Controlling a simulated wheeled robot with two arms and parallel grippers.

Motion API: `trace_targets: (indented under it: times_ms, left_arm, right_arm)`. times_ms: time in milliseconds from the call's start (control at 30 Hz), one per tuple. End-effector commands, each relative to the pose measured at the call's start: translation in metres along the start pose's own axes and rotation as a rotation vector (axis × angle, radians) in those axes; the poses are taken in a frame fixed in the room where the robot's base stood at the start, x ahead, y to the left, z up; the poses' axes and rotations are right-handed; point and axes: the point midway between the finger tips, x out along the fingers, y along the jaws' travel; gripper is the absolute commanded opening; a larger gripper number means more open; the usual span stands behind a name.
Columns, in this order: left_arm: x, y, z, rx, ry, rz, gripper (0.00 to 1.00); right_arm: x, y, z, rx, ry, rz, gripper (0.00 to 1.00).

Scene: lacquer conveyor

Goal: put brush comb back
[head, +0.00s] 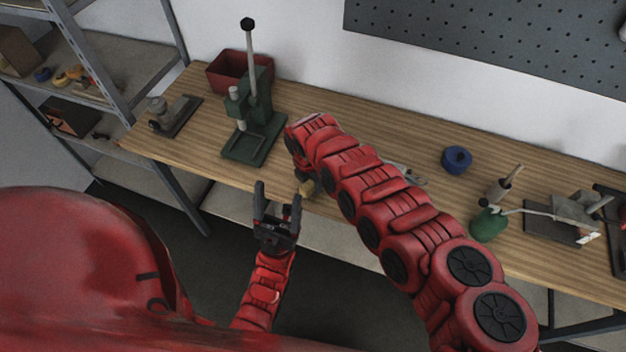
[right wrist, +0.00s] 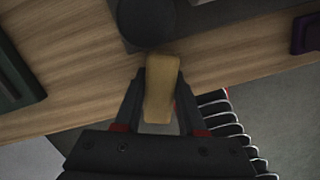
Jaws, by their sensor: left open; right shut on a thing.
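A tan, block-like piece (right wrist: 162,85), possibly part of the brush comb, is between the fingers of my right gripper (right wrist: 160,80), which is shut on it. It also shows in the head view (head: 306,188), at the bench's front edge below the end of my right arm. My right gripper is mostly hidden there. My left gripper (head: 277,205) is open and empty, just left of the tan piece and in front of the bench edge. No bristles or teeth can be made out.
The wooden bench (head: 375,130) holds a green lever press (head: 250,125), a red bin (head: 228,72), a blue round item (head: 457,159) and a green bottle (head: 488,224). A shelf rack (head: 115,70) stands left. A dark round part (right wrist: 146,20) is just beyond the tan piece.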

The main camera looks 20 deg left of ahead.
Motion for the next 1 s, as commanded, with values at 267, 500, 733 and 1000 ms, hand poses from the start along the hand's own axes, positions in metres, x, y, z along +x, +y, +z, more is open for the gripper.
trace_targets:
  times_ms: [267, 500, 733, 1000]
  left_arm:
    - [-0.001, 0.000, 0.000, 0.000, 0.000, 0.000, 0.69]
    - [-0.009, 0.000, 0.002, 0.000, 0.000, 0.000, 0.69]
    - [-0.016, 0.001, 0.003, 0.000, 0.000, 0.000, 0.69]
    - [-0.016, 0.001, 0.003, 0.000, 0.000, 0.000, 0.69]
  right_arm:
    - [0.001, 0.000, 0.001, 0.000, -0.002, 0.001, 0.00]
    - [0.007, 0.000, -0.001, 0.001, -0.001, 0.000, 0.00]
    - [0.012, 0.000, -0.001, 0.001, -0.001, -0.001, 0.00]
    - [0.013, 0.000, -0.001, 0.001, -0.001, -0.001, 0.57]
